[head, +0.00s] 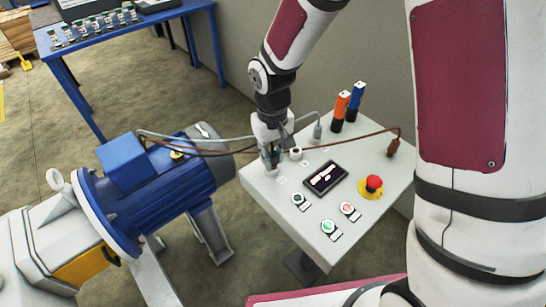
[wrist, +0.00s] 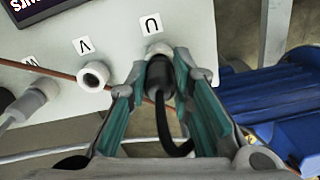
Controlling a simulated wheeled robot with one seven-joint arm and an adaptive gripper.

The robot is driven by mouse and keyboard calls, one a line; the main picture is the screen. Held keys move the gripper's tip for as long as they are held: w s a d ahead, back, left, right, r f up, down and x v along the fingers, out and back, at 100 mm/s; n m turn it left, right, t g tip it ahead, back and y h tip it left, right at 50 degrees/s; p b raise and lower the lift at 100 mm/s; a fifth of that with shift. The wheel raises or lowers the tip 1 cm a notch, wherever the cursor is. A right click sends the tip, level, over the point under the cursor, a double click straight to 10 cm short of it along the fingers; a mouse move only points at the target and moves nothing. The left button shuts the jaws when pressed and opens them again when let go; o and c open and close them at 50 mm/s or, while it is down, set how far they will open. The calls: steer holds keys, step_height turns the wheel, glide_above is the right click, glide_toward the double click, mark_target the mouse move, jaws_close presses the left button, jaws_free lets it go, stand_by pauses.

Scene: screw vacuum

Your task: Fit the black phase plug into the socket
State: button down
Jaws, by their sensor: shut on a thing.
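My gripper (wrist: 158,92) is shut on the black phase plug (wrist: 158,76), with a teal-lined finger on each side. The plug's front end is at the white socket (wrist: 156,50) under the label U; the socket's rim shows just beyond it. How deep the plug sits in the socket I cannot tell. Its black cable (wrist: 182,149) bends back between the fingers. In the head view my gripper (head: 270,162) is at the left back edge of the control panel (head: 275,205), and the plug is mostly hidden there.
The socket at V (wrist: 95,76) is empty. A grey plug (wrist: 35,95) stands near W. A brown plug (head: 393,147) is at the panel's right, its cable crossing behind my gripper. Orange (head: 340,108) and blue (head: 355,98) handles stand at the back. A blue motor (head: 150,190) is left.

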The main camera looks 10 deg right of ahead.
mark_target(273, 153)
steer(key=shift+f, duration=0.45)
steer(key=shift+f, duration=0.1)
steer(key=c, duration=1.4)
jaws_free()
step_height(273, 153, up, 12)
steer(key=shift+r+b, duration=0.25)
steer(key=shift+b, duration=0.1)
